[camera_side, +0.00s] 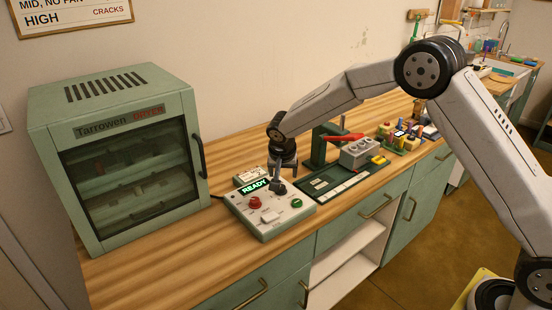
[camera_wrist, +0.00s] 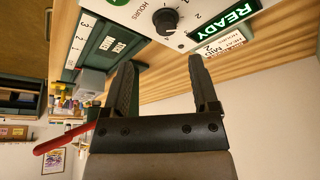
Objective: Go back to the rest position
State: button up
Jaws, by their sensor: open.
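My gripper (camera_side: 277,183) is pointing down over the back of the pale control box (camera_side: 268,229) on the wooden counter. In the wrist view my gripper (camera_wrist: 162,66) has its two dark fingers apart with nothing between them. A black dial knob (camera_wrist: 165,20) on the box face lies beyond the fingertips. The wrist view shows a gap between fingers and knob; in the side view they overlap, so contact cannot be judged there. The box's green display (camera_side: 255,186) reads READY.
A green cabinet oven (camera_side: 118,130) with its glass door shut stands left. Right of the box are a dark green tray (camera_side: 333,183), a green stand (camera_side: 319,146) with a red lever (camera_side: 343,137), a grey block (camera_side: 360,153) and several small coloured items. The counter's front left is clear.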

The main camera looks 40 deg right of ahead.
jog(key=s+r+n+y, duration=0.2)
jog(key=s+n, duration=0.6)
jog(key=s, duration=2)
jog(key=shift+s+d+r+y, duration=0.3)
jog(key=shift+d+r+y, duration=0.1)
jog(key=shift+y, duration=0.1)
